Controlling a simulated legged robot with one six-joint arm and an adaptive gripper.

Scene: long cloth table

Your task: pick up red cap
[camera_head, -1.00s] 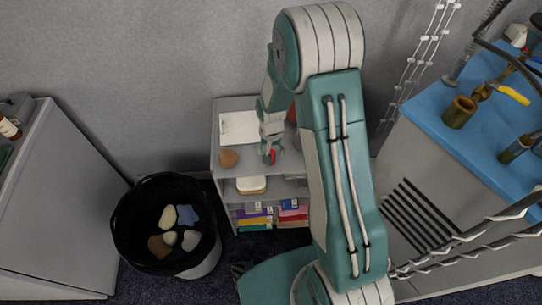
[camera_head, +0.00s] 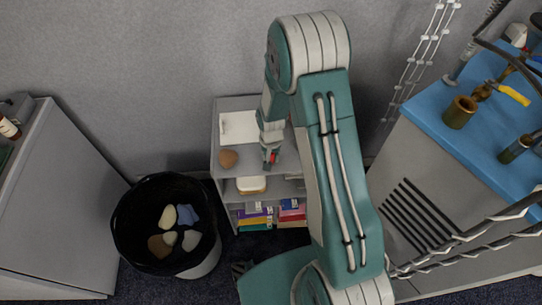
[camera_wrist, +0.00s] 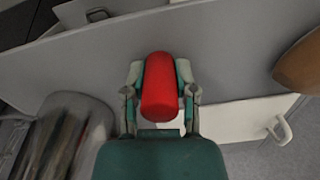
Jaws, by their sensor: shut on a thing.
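The red cap (camera_wrist: 160,88) is a rounded red piece between the two fingers of my gripper (camera_wrist: 160,92) in the wrist view. The fingers press on it from both sides, and my gripper is shut on it. In the head view a small bit of the red cap (camera_head: 273,157) shows at the tip of my gripper (camera_head: 269,160), above the grey shelf unit's top. The rest of it is hidden by the fingers. I cannot tell from the head view how far it is above the shelf.
The grey shelf unit (camera_head: 225,184) has a brown rounded object (camera_head: 228,159) and a white flat item (camera_head: 238,127) on top. A blue-topped bench (camera_head: 430,108) with metal fittings stands right.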

